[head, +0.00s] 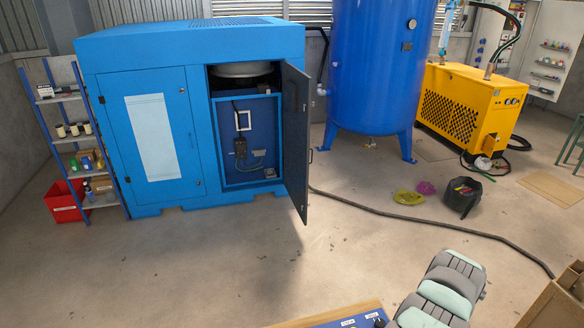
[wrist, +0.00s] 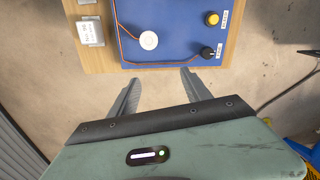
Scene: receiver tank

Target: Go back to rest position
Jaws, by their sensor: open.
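My gripper (wrist: 161,92) shows in the wrist view with its two fingers spread apart and nothing between them. Its fingertips are beside the near edge of a wooden board with a blue panel (wrist: 175,30). The panel carries a yellow button (wrist: 211,18), a black knob (wrist: 207,52), a white round disc (wrist: 149,40) and an orange wire. In the head view my arm reaches in at the bottom right, and the board (head: 330,316) shows only in part at the bottom edge. My gripper's fingers are not visible in the head view.
A blue compressor cabinet (head: 150,130) stands at the left with its right door (head: 294,135) open. A blue tank (head: 378,70) and a yellow dryer (head: 470,105) stand behind. A hose (head: 420,219) crosses the floor near a black bucket (head: 462,197). The middle floor is clear.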

